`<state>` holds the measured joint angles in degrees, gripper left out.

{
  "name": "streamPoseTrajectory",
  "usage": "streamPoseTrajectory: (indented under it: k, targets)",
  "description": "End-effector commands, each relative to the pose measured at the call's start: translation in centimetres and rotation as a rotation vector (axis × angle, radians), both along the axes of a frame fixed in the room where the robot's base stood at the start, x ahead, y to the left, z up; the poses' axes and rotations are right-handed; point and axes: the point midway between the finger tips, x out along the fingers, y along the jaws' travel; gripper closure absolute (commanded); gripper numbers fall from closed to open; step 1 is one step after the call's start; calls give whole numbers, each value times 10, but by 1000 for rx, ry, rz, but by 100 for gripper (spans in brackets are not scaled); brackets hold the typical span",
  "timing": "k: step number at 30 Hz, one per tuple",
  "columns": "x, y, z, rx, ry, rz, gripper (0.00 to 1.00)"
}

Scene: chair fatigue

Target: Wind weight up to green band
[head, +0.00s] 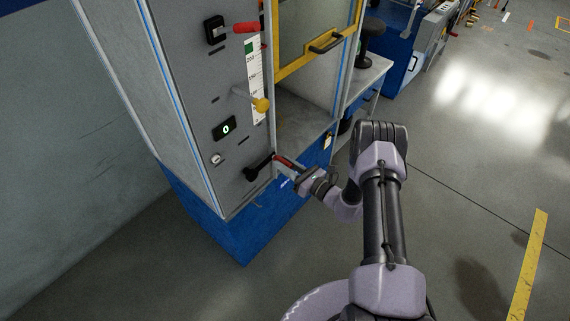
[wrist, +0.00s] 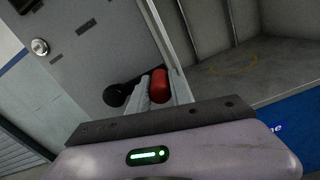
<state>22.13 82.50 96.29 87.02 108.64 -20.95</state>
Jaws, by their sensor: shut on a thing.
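A grey machine panel (head: 205,90) carries a black crank (head: 258,169) low on its face, with a red handle (head: 284,161) sticking out to the right. My gripper (head: 294,169) is shut on that red handle. In the wrist view the black crank (wrist: 120,93) lies left of the fingers and the red handle (wrist: 159,84) shows between them. A white vertical scale (head: 256,85) stands above the crank, with a green band (head: 250,47) near its top. I cannot make out the weight or its height on the scale.
A yellow-framed door (head: 292,68) is right of the panel. Open floor lies to the right.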

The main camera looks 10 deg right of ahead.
Motion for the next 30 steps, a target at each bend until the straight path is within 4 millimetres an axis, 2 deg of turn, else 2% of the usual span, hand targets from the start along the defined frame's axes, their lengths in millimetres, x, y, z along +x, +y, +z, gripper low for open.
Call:
streamPoseTrajectory:
  k: [6, 13, 23, 24, 26, 30]
  targets:
    - [-1, 0, -2, 2, 5, 1, 100]
    - [-3, 2, -33, 204, 153, 1, 100]
    - [-3, 3, -32, 245, 183, 1, 100]
    - [-3, 3, -32, 244, 182, 1, 68]
    - [-3, 3, -31, 245, 182, 1, 56]
    - [-3, 3, -31, 245, 180, 1, 54]
